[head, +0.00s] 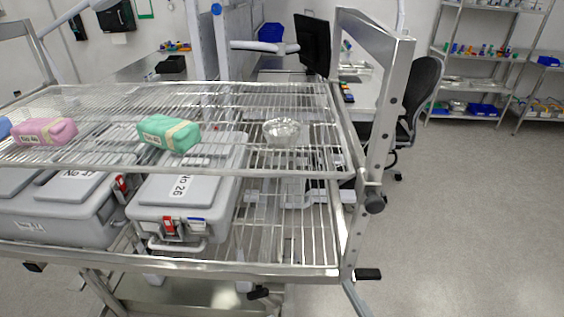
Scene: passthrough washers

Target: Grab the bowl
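A small shiny metal bowl (281,131) sits on the upper wire shelf of a metal rack cart, toward the shelf's right end. A green wrapped pack (169,135) lies to its left with a clear gap between them. The bowl looks upright; what is inside it cannot be made out. My gripper is not in view.
A pink pack (44,131) lies farther left on the upper wire shelf (228,103). Grey lidded boxes (187,195) stand on the lower shelf. The cart's upright frame (378,130) rises right of the bowl. Open floor (470,220) lies to the right.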

